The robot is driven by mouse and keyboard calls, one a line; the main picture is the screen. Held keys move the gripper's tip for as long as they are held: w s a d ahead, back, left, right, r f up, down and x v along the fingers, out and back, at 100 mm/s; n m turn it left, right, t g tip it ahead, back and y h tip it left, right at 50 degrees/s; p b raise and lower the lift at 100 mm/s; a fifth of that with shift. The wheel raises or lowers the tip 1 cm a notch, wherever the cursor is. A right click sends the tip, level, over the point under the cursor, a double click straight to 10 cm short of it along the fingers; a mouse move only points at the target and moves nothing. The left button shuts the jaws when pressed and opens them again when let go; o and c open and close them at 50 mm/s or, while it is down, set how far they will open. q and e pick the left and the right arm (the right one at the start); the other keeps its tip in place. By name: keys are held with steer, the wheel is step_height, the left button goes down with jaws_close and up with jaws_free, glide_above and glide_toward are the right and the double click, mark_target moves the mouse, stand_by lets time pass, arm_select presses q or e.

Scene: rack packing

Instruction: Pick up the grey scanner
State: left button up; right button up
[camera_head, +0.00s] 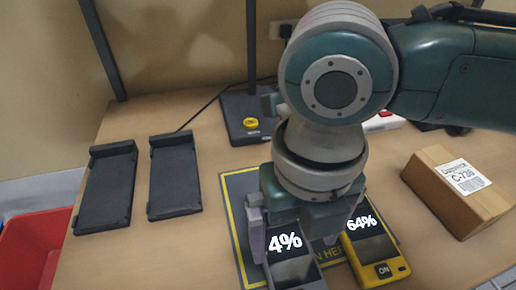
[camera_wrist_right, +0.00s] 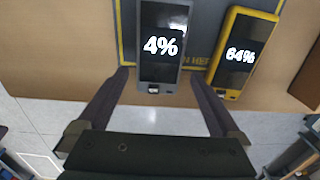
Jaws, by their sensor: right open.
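The grey scanner (camera_head: 291,267) lies on a dark mat with a yellow border, its screen reading 4%. In the right wrist view the grey scanner (camera_wrist_right: 160,45) lies ahead between my two fingers. My right gripper (camera_head: 290,232) is open above it and hides its upper part in the head view. In the right wrist view the fingertips of my right gripper (camera_wrist_right: 158,78) are on either side of the scanner's lower end, with nothing held. A yellow scanner (camera_head: 383,270) reading 64% lies just right of the grey one. My left gripper is not in view.
Two empty black cradles (camera_head: 106,190) (camera_head: 174,178) lie at the left. A black stand with a yellow button (camera_head: 250,122) is behind the mat. A cardboard box (camera_head: 445,205) sits at the right. A red bin (camera_head: 28,250) is beyond the table's left edge.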

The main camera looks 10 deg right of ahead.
mark_target(288, 254)
steer(key=f, duration=0.3)
steer(key=w+f, duration=0.1)
steer(key=f, duration=0.1)
steer(key=shift+f+b, duration=0.15)
steer(key=shift+b, duration=0.2)
steer(key=c, duration=1.3)
